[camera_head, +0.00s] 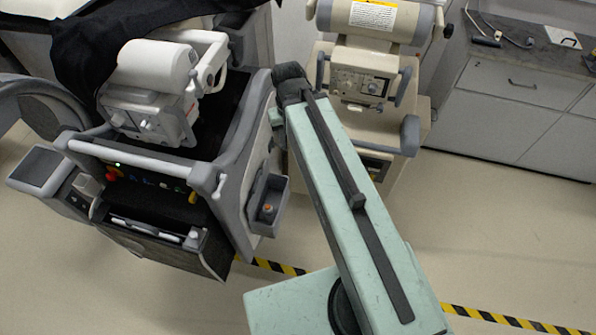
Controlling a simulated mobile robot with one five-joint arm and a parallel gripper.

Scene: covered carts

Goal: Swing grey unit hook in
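The grey unit (232,165) is the wheeled cart at the left, with a white front handle bar and a white device on top. A pale curved loop (212,72) stands at the right of that device; I cannot tell whether it is the hook. My pale green arm reaches up from the bottom to the right of the grey unit. Its dark end (290,82) is beside the unit's upper right edge; whether they touch is unclear. Fingertips cannot be made out there.
A beige cart (362,85) with a control panel stands close behind my arm. Black cloth (100,45) covers the back of the grey unit. Grey drawers (520,85) line the back right. Yellow-black tape (500,319) crosses the floor; the right floor is clear.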

